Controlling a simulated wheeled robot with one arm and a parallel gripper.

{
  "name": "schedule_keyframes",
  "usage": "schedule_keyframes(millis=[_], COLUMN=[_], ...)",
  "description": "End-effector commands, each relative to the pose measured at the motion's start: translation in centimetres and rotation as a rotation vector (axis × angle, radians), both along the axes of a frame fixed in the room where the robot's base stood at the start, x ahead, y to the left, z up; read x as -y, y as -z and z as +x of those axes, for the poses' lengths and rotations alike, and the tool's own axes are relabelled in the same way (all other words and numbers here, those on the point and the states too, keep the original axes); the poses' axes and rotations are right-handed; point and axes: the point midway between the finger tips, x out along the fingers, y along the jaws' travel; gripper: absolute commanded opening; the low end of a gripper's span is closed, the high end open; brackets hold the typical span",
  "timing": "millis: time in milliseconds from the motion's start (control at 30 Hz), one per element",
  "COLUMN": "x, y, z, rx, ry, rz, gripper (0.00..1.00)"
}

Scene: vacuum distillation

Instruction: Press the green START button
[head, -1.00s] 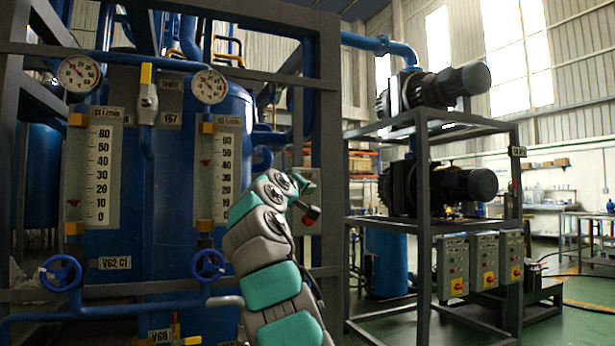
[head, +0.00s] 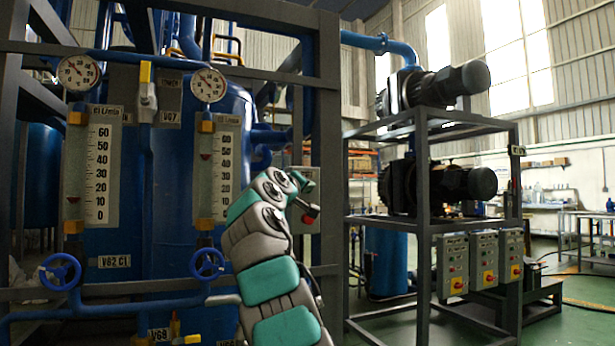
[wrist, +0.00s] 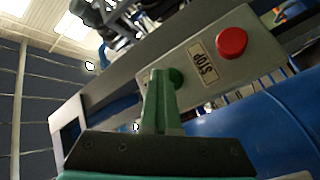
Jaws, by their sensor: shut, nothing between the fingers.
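The green START button (wrist: 177,78) is on a grey control box (wrist: 213,85) in the wrist view. A red button (wrist: 232,42) labelled STOP sits on the same box, up and to the right. My gripper (wrist: 161,76) is shut and empty. Its green fingertips are right beside the green button and cover part of its left side; I cannot tell whether they touch it. In the head view my arm hides much of the control box (head: 306,222), and the green button cannot be made out there.
Blue tanks (head: 175,180) with gauges and valves stand left of my arm behind a dark metal frame (head: 328,120). A pump rack (head: 424,250) with several grey switch boxes (head: 484,258) stands to the right. Green floor (head: 585,292) is open at far right.

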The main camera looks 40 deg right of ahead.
Motion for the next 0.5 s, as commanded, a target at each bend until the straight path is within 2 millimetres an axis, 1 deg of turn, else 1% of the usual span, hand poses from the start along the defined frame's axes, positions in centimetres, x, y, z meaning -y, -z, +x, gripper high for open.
schedule_keyframes(millis=[33, 167, 267, 500], x=[-0.2, -0.3, -0.4, -0.9], y=[0.6, 0.8, 1.0, 0.8], z=[0.5, 0.0, -0.9, -3.2], rx=[-0.007, -0.009, -0.01, -0.006], ry=[-0.007, -0.005, -0.003, -0.001], rz=[0.005, 0.006, 0.006, 0.005], gripper=[0.0, 0.0, 0.0, 0.0])
